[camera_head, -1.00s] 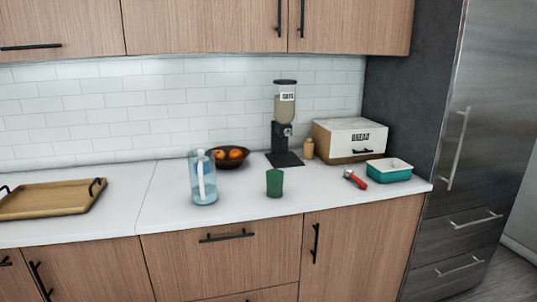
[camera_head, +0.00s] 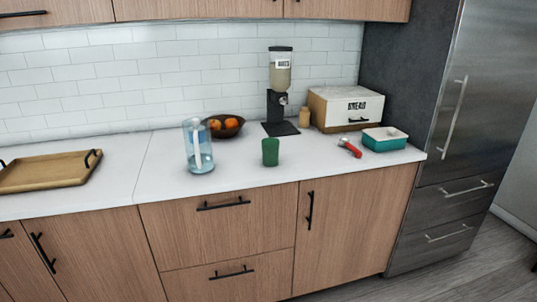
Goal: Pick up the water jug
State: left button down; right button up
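The water jug (camera_head: 205,153) is a clear, bluish pitcher with a white handle facing me. It stands upright on the white counter (camera_head: 165,181), left of the green cup (camera_head: 270,152) and just in front of the fruit bowl. Some water seems to show in its lower part. Neither of my grippers is in view.
A dark fruit bowl (camera_head: 229,132) stands close behind the jug. A wooden tray (camera_head: 48,172) lies at the left. A dispenser (camera_head: 280,88), bread box (camera_head: 346,107), red-handled tool (camera_head: 349,147) and teal dish (camera_head: 385,140) stand to the right. Counter around the jug's front is clear.

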aim_at(197, 140)
jog(key=u, duration=0.25)
jog(key=i+l+u, duration=0.3)
jog(key=u, duration=0.15)
jog(key=i+l+u, duration=0.25)
jog(key=l+u, duration=0.2)
jog(key=i+l+u, duration=0.2)
jog(key=l+u, duration=0.25)
